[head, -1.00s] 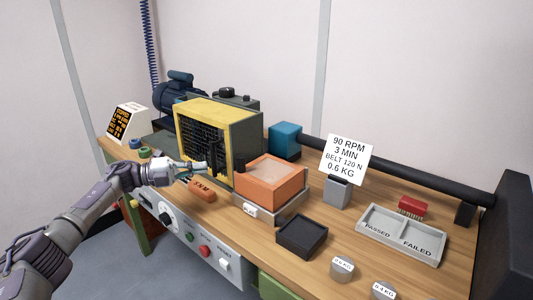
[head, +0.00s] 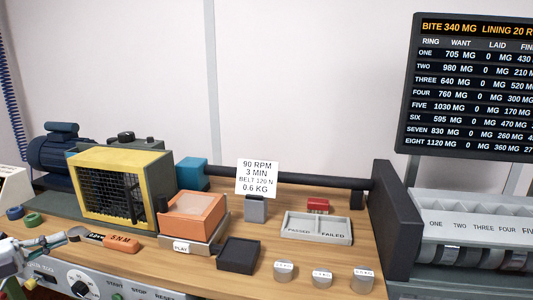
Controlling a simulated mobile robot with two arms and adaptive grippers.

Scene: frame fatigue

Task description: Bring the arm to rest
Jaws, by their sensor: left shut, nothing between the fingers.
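My left arm comes in at the lower left edge of the head view. Its gripper (head: 58,240) is shut and empty, close to the left end of the orange-handled 5 N M tool (head: 122,243) on the bench. I cannot tell whether it touches that tool. My right gripper is not in view.
The wooden bench (head: 345,262) holds a yellow mesh guard (head: 110,185), an orange box (head: 193,215), a black tray (head: 238,254), a passed/failed tray (head: 317,227) and several weights. A control panel (head: 120,289) lies along its front. A dark display (head: 475,90) hangs at right.

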